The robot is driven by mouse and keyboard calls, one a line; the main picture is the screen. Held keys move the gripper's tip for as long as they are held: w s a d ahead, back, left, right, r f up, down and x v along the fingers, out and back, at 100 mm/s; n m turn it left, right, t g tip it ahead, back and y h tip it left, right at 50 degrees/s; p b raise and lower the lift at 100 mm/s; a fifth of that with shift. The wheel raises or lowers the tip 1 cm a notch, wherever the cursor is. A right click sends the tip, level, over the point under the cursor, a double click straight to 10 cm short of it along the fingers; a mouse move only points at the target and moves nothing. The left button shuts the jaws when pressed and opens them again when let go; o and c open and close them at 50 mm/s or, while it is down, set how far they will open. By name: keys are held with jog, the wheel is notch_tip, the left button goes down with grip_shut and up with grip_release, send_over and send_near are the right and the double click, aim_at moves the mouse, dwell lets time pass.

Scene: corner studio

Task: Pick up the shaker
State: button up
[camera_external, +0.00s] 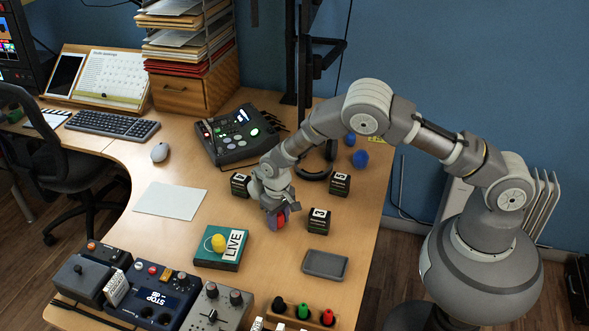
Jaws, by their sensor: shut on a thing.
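My gripper (279,216) points down over the middle of the desk. It is shut on a small red thing, likely the shaker (281,216), which shows between the bluish-grey fingers. The fingers hide most of its shape. It is at or just above the desk top; I cannot tell whether it touches. A yellow egg-shaped piece (218,242) lies on the teal LIVE box (229,259) to the left of my gripper.
Dark numbered cubes stand close by: one to the right (318,221), one behind right (340,185), one behind left (240,185). A grey tray (325,264) lies front right. Blue pieces (360,158) lie near the back edge. White paper (170,200) lies left.

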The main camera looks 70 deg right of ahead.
notch_tip(320, 180, up, 9)
jog(key=p, duration=0.3)
jog(key=shift+a+f, duration=0.1)
jog(key=shift+f, duration=0.05)
jog(key=s+a+p, duration=0.3)
jog(key=s+a, duration=0.3)
jog(key=a, duration=0.1)
jog(key=b, duration=0.4)
send_over(236, 236)
jog(key=f, duration=0.3)
jog(key=shift+s+d, duration=0.1)
jog(key=shift+s, duration=0.15)
jog(key=shift+w, duration=0.2)
jog(key=shift+f+b, duration=1.1)
jog(key=shift+f, duration=0.5)
